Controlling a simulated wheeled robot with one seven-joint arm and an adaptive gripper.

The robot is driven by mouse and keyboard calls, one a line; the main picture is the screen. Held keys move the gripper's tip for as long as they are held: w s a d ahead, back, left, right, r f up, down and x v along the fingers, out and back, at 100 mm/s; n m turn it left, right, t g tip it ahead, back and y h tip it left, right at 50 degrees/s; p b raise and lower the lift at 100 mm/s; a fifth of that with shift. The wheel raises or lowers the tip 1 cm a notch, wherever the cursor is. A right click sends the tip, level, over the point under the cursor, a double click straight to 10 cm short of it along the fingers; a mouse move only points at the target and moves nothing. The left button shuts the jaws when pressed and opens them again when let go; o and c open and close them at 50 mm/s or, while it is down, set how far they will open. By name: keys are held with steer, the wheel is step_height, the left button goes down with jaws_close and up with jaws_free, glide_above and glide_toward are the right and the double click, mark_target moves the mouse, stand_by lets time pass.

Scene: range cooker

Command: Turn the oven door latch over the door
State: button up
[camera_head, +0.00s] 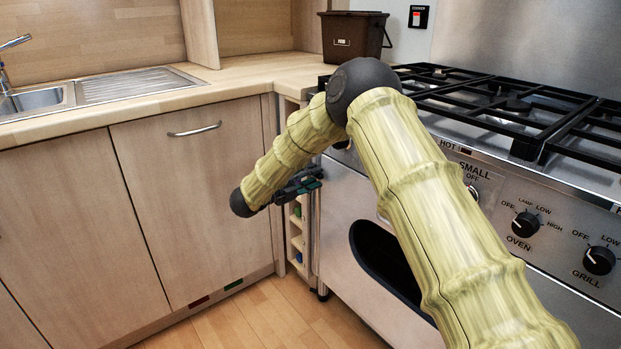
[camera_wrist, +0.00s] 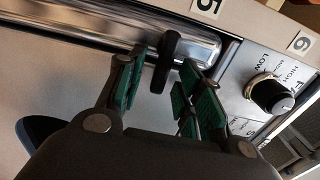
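The door latch is a small black rounded bar (camera_wrist: 169,52) in the wrist view, set across a shiny chrome strip (camera_wrist: 90,32) at the top of the oven door (camera_wrist: 50,88). My gripper (camera_wrist: 160,80) is open, with one green-padded finger on each side of the latch. I see a gap on both sides, so the fingers are not closed on it. In the head view my gripper (camera_head: 298,186) is small and partly hidden by my arm at the cooker's left edge. The latch is hidden there. The oven door (camera_head: 345,215) has a dark oval window.
A control knob (camera_wrist: 272,95) sits just right of the fingers in the wrist view. OVEN (camera_head: 525,224) and GRILL (camera_head: 599,260) knobs line the cooker front. Black grates (camera_head: 480,95) cover the hob. A wooden cabinet (camera_head: 195,200) stands left, with clear floor (camera_head: 270,315) before it.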

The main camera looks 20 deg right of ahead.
steer(key=v, duration=1.2)
